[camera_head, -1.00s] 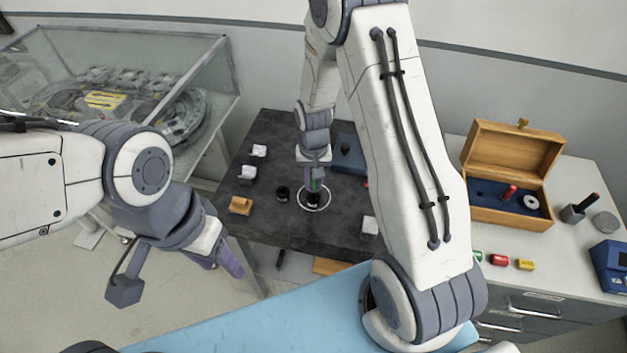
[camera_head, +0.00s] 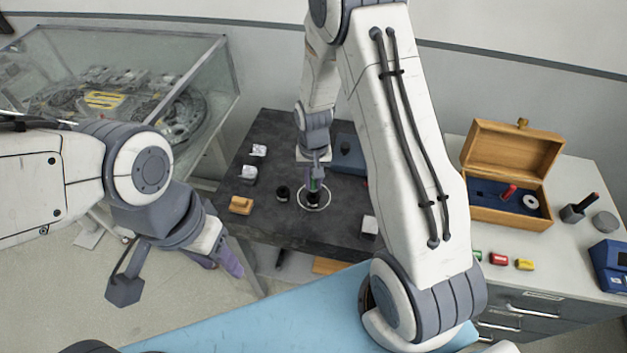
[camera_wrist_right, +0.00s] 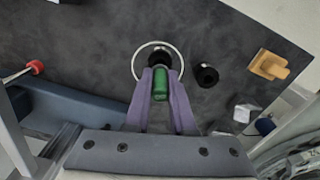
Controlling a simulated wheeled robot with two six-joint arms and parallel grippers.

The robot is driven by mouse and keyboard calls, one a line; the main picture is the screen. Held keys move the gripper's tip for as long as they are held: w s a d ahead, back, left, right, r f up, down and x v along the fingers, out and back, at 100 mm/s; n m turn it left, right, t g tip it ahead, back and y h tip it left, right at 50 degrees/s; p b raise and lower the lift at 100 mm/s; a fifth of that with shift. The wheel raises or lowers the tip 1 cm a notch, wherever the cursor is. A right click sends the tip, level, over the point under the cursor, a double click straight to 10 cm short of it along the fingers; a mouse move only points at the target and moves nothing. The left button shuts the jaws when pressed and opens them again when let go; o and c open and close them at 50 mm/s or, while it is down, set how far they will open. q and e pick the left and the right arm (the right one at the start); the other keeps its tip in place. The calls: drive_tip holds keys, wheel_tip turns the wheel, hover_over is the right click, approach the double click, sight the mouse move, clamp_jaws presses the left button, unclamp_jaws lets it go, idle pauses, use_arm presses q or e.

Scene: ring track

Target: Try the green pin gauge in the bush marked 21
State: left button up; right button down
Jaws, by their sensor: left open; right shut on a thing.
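My right gripper (camera_head: 313,183) is shut on the green pin gauge (camera_wrist_right: 161,88), which shows between its purple fingers in the right wrist view. In the head view the green pin is a small sliver just above a black bush (camera_head: 313,199). That bush stands inside a white ring on the dark table; it also shows in the right wrist view (camera_wrist_right: 152,58). I cannot tell whether the pin's tip has entered it. A second black bush (camera_head: 282,193) stands to its left, outside the ring. No number is readable on either. My left gripper (camera_head: 230,265) is open, empty, beyond the table's front left edge.
The dark table (camera_head: 265,225) also carries a wooden block (camera_head: 241,205) and pale blocks (camera_head: 248,172). A red-ended tool (camera_wrist_right: 35,67) lies near my right gripper. On the right bench are an open wooden case (camera_head: 510,215) and red (camera_head: 499,259) and yellow (camera_head: 525,265) pieces.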

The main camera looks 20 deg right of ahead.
drive_tip(key=shift+f+b, duration=0.65)
drive_tip(key=shift+f, duration=0.3)
drive_tip(key=shift+r, duration=0.25)
idle(1.2)
drive_tip(key=shift+r+p, duration=1.5)
drive_tip(key=shift+r, duration=0.1)
drive_tip(key=shift+r+p, duration=1.65)
drive_tip(key=shift+r, duration=0.3)
